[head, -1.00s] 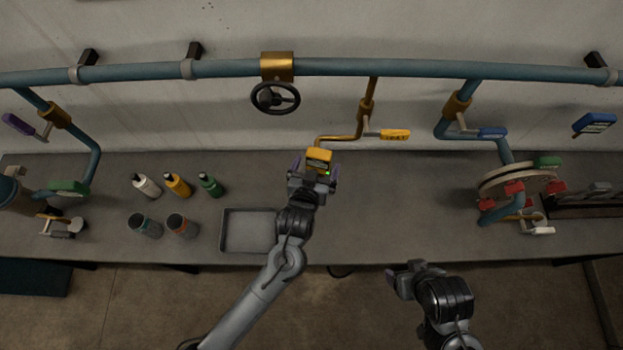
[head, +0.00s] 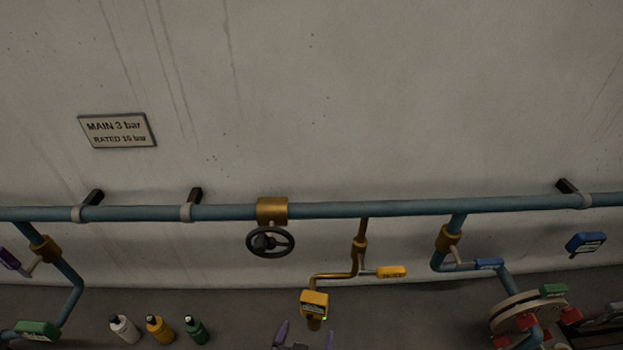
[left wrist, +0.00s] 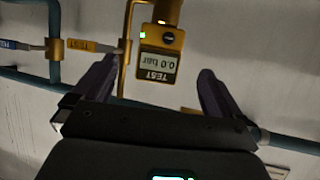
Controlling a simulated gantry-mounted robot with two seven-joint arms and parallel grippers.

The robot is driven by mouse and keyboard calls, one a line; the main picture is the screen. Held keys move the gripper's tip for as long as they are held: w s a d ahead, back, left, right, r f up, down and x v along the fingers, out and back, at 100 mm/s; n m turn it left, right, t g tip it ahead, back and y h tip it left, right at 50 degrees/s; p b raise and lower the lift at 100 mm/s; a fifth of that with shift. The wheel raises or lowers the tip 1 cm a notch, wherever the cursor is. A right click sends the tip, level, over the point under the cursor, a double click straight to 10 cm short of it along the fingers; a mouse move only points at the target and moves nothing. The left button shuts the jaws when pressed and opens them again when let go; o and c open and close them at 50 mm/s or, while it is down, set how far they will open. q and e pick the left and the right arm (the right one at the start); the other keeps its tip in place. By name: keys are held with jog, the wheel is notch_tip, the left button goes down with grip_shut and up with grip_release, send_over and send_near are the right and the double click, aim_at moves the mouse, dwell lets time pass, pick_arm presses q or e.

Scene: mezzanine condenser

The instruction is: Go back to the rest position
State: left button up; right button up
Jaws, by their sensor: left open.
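My left gripper (head: 305,336) is at the bottom edge of the head view, with only its purple-grey fingertips and a little of its body showing. In the left wrist view its two fingers (left wrist: 157,78) are spread wide with nothing held between them. A yellow test gauge (head: 314,304) on a brass pipe stands just beyond the fingertips. In the left wrist view the gauge (left wrist: 160,52) appears upside down between the fingers and reads "TEST 0.0 bar". My right gripper is out of view.
A blue main pipe (head: 350,209) crosses the wall, with a black handwheel (head: 270,242). A yellow-handled valve (head: 390,272) is right of the gauge. Three bottles (head: 158,330) stand at the lower left. A flanged wheel (head: 527,311) is at the lower right.

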pick_arm(q)
jog(key=s+a+g+y+p, duration=0.2)
jog(key=s+a+g, duration=0.7)
jog(key=s+a, duration=1)
jog(key=shift+s+a+r+y+p, duration=0.3)
jog(key=shift+a+r+p, duration=0.2)
jog(key=shift+p, duration=0.35)
